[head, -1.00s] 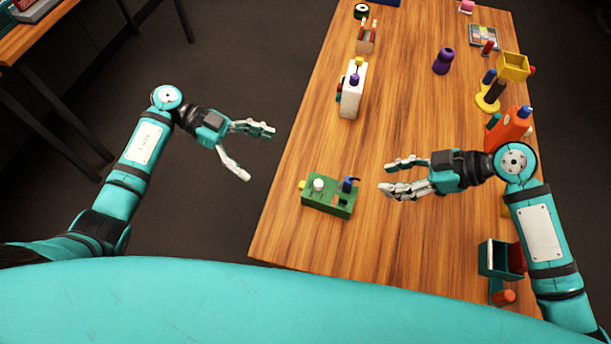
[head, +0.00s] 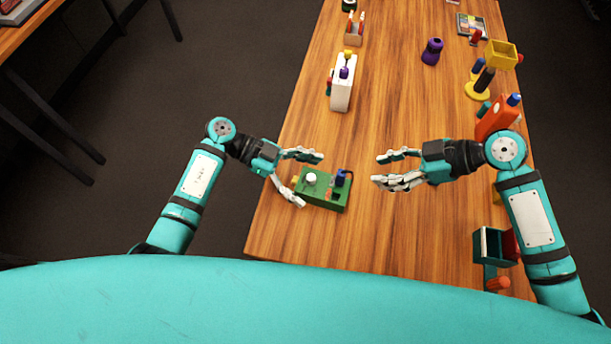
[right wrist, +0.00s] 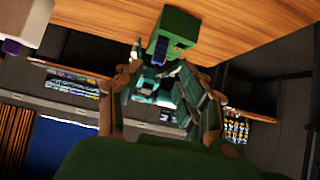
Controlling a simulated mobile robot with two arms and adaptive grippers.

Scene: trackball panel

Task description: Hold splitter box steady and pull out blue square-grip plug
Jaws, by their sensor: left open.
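The green splitter box (head: 328,202) lies near the left edge of the wooden table, with a white knob (head: 311,178) on top and a yellow piece at its left end. The blue plug (head: 341,178) stands at its right end; a dark curved piece is beside it. My left gripper (head: 310,180) is open, its fingers spread on either side of the box's left part; contact is unclear. My right gripper (head: 378,170) is open and empty, right of the box and apart from it. In the right wrist view, the box (right wrist: 180,28) and blue plug (right wrist: 172,50) show beyond the fingers.
A white block (head: 342,92) with coloured pieces stands farther back. The table between the splitter box and right arm is clear.

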